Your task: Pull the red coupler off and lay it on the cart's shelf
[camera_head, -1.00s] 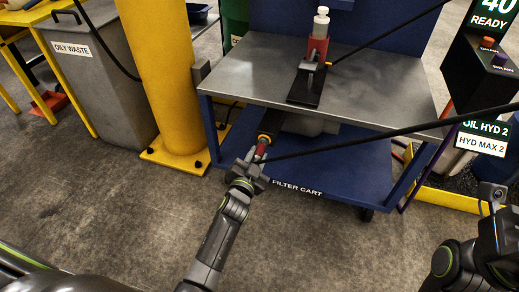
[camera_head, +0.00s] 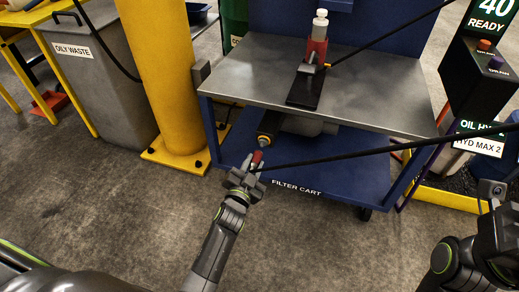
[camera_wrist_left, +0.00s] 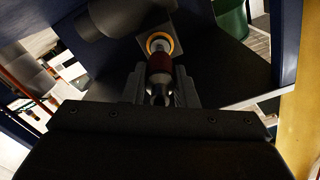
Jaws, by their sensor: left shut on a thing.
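The red coupler (camera_head: 257,157) is in my left gripper (camera_head: 251,167), whose fingers are shut on it. It also shows in the left wrist view (camera_wrist_left: 159,65). In the head view it sits just in front of the orange-ringed port (camera_head: 264,139), with a small gap to the port's metal tip. In the wrist view the coupler lines up with the port's ring (camera_wrist_left: 160,42) and hides part of it, so the gap is hard to judge there. The filter cart has a grey top (camera_head: 375,95) and a blue lower shelf (camera_head: 340,165). My right arm is at the right edge; its fingers are not clear.
A black hose (camera_head: 350,154) runs from near the coupler to the right, across the cart's front. A yellow post (camera_head: 170,80) stands left of the cart. Much of the blue shelf looks clear.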

